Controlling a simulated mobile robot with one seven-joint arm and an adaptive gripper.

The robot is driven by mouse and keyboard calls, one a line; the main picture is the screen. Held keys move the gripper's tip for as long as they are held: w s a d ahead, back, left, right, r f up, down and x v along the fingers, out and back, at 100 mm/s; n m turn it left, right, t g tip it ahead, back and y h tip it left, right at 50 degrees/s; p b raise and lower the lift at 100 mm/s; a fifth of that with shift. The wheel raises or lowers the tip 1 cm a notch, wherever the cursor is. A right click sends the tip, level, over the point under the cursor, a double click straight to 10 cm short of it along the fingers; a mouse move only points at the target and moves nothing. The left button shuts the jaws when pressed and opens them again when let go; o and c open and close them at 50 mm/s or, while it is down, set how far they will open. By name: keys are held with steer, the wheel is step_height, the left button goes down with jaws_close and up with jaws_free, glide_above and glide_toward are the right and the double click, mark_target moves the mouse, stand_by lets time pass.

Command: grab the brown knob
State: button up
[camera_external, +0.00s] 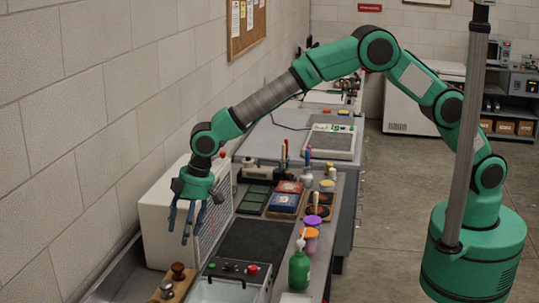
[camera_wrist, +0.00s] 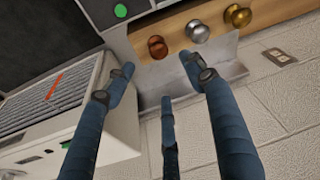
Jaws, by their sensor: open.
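The brown knob (camera_wrist: 158,47) is a round, shiny copper-brown knob on a wooden board (camera_wrist: 135,35). In the external view the brown knob (camera_external: 178,271) sits on the board at the bottom left. In the wrist view a silver knob (camera_wrist: 198,32) and a gold knob (camera_wrist: 238,15) stand in a row to its right. My gripper (camera_external: 184,232) is open and empty, with its fingers pointing down, above the board in the external view. In the wrist view my gripper (camera_wrist: 161,74) has its fingers spread, with the brown knob beyond the gap between the two outer tips, apart from them.
A white box with a vented face (camera_external: 155,222) stands against the wall close beside my gripper. A control panel with buttons (camera_external: 232,267) is right of the board. A green bottle (camera_external: 300,268) and several coloured jars stand farther right.

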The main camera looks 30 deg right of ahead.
mark_target(178, 265)
steer(key=shift+p+x, duration=0.35)
steer(key=shift+x, duration=3.85)
steer(key=shift+f, duration=0.15)
steer(key=shift+p+x, duration=0.55)
steer(key=shift+x, duration=1.9)
steer(key=shift+d, duration=0.1)
jaws_close()
